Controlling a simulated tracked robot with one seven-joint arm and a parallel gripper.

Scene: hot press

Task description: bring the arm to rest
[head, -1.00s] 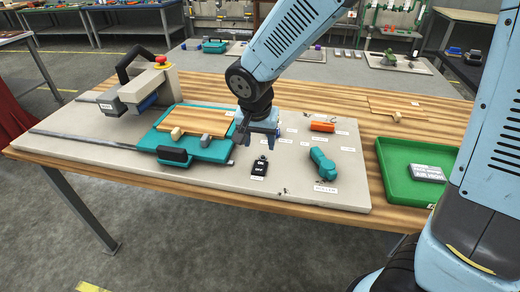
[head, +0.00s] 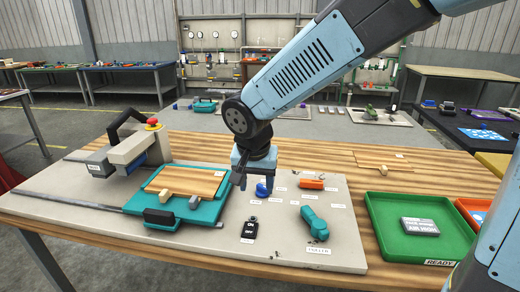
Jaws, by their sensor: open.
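My gripper (head: 251,180) hangs over the grey base board, pointing down, with its fingers apart and nothing between them. My arm reaches in from the upper right and bends down at the wrist. A small blue knob-like thing (head: 262,189) shows just right of the fingers; whether they touch it I cannot tell. The hot press (head: 140,150), with a red button on top, stands at the left of the board. A teal carriage (head: 206,212) with a wooden plate (head: 185,183) on it lies left of my gripper.
An ON/OFF switch (head: 250,228), a teal tool (head: 314,222) and an orange block (head: 311,183) lie on the board. A green tray (head: 385,245) holding a grey labelled box (head: 420,227) is at the right.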

